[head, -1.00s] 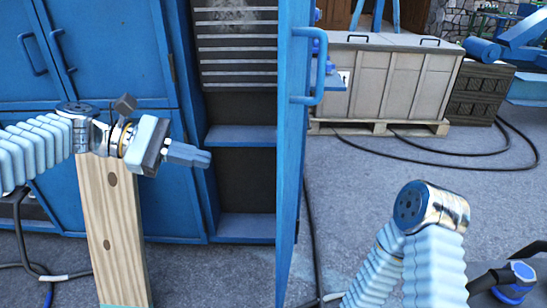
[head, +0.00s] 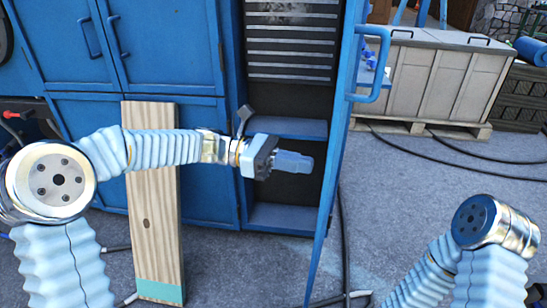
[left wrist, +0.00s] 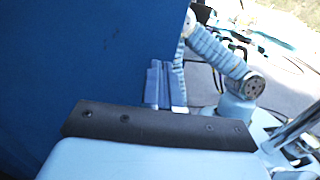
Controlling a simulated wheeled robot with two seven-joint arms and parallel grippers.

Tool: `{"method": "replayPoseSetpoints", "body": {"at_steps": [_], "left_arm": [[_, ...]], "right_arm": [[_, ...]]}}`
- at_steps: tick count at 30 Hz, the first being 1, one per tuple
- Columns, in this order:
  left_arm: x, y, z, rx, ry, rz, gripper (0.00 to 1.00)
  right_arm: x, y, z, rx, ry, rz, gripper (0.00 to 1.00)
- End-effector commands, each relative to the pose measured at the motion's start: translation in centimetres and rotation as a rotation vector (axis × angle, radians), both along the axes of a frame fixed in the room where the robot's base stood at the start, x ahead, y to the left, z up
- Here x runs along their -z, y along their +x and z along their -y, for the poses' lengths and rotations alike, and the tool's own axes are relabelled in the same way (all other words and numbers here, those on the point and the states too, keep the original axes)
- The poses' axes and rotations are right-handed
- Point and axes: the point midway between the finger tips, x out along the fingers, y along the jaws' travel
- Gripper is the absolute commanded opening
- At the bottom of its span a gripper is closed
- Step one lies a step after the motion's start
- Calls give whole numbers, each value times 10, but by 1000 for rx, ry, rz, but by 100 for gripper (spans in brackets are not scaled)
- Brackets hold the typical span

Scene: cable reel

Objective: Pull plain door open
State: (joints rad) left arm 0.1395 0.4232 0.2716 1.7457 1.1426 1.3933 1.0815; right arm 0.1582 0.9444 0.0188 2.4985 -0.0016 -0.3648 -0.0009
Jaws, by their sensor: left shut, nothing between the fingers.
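The plain blue door (head: 340,150) stands swung out from the cabinet, seen nearly edge-on in the head view. Its loop handle (head: 372,65) is on the side facing right. My left gripper (head: 306,163) is shut and empty, in front of the open cabinet bay and left of the door, on its inner side. A small gap shows between fingertips and door in the head view. In the left wrist view, the shut fingers (left wrist: 165,84) point at a large blue panel (left wrist: 90,60), probably the door; contact there cannot be told. My right gripper is out of view.
The open bay has a slatted panel (head: 290,50) and a shelf (head: 290,127). Closed blue doors (head: 165,50) are to the left. A wooden board (head: 155,225) leans before them. A crate (head: 445,85) stands behind right; cables cross the floor (head: 400,180).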

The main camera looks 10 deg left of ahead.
Motion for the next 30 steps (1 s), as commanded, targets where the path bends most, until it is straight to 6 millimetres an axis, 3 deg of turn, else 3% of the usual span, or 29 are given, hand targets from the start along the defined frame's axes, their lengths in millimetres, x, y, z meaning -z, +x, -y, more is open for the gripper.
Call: {"method": "replayPoseSetpoints", "body": {"at_steps": [6,22,26,30], "left_arm": [[0,-4,20,0,0,0,0],[1,-6,27,-14,0,1,0],[2,-11,42,-54,1,1,0],[4,-18,71,-132,1,1,0]], "right_arm": [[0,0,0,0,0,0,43],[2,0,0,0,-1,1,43],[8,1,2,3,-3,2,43],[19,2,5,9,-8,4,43]]}}
